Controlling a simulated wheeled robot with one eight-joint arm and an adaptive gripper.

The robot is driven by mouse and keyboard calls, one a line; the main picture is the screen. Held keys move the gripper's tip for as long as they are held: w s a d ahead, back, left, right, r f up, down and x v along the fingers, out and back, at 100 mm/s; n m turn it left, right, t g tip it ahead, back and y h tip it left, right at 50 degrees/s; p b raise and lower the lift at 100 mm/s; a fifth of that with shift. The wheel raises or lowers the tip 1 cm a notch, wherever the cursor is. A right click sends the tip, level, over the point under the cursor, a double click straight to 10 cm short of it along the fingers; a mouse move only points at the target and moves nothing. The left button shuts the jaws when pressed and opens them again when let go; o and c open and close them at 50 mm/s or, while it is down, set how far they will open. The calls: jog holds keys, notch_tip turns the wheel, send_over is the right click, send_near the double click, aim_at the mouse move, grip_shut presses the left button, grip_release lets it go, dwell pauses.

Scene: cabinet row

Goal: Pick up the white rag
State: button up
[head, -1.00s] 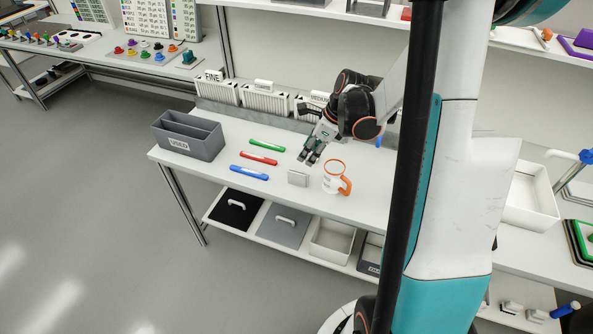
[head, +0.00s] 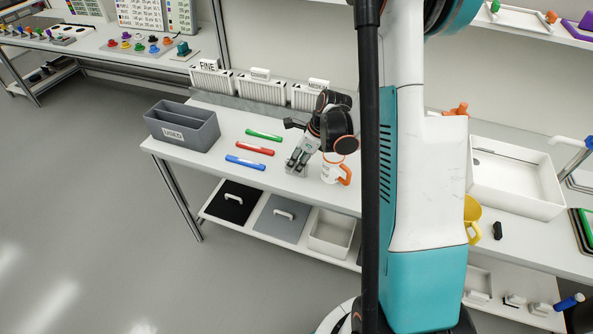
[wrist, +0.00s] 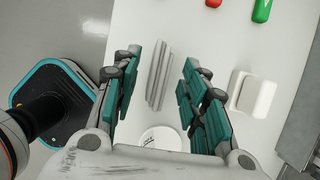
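The white rag (wrist: 159,75) looks like a folded, ridged, pale grey-white piece standing on the table. In the wrist view it is between the two finger pads of my gripper (wrist: 161,60), with gaps to both sides. My gripper is open and points down. In the head view my gripper (head: 296,168) is low over the table, just left of the white mug, and mostly hides the rag.
The white mug (head: 330,173) with an orange handle stands close to the right of my gripper. A white block (wrist: 252,93) lies beside the right finger in the wrist view. Blue (head: 246,162), red (head: 255,148) and green (head: 264,135) markers and a grey bin (head: 182,128) are to the left.

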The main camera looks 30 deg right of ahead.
jog(key=shift+x, duration=1.05)
grip_shut()
notch_tip(320, 180, up, 20)
jog(key=p, duration=0.6)
